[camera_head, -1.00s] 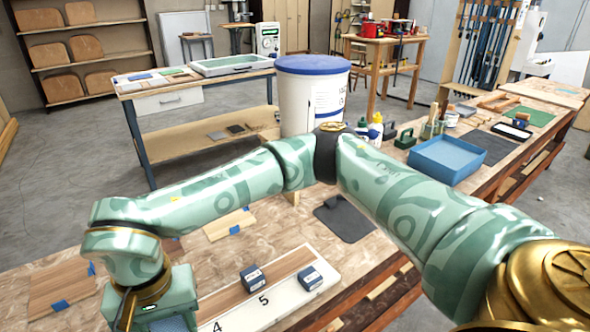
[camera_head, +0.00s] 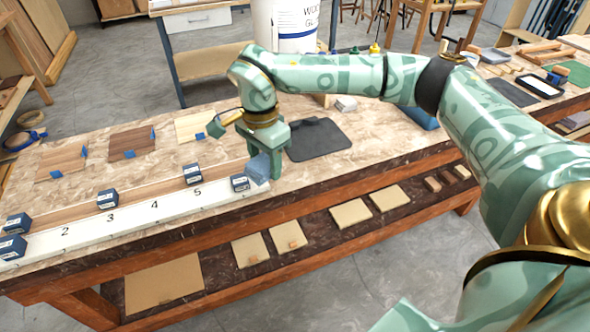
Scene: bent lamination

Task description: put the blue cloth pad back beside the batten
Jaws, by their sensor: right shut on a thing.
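My right gripper (camera_head: 268,165) points down at the right end of the long strips on the bench and is shut on the blue cloth pad (camera_head: 259,168). The pad shows as a small blue patch at the fingers, largely hidden by them. It sits at or just above the strip end; I cannot tell if it touches. A white strip numbered 2 to 5 (camera_head: 145,214) runs left from there, with a brown wooden batten (camera_head: 150,193) along its back. Several dark blue labelled blocks (camera_head: 108,199) sit along them. My left gripper is out of view.
A dark grey mat (camera_head: 317,140) lies right of the gripper. Wood sample boards (camera_head: 132,142) with blue tabs lie behind the batten. A white bucket (camera_head: 286,25) stands behind my arm. The bench's front edge is close in front of the strips, above a lower shelf (camera_head: 328,252).

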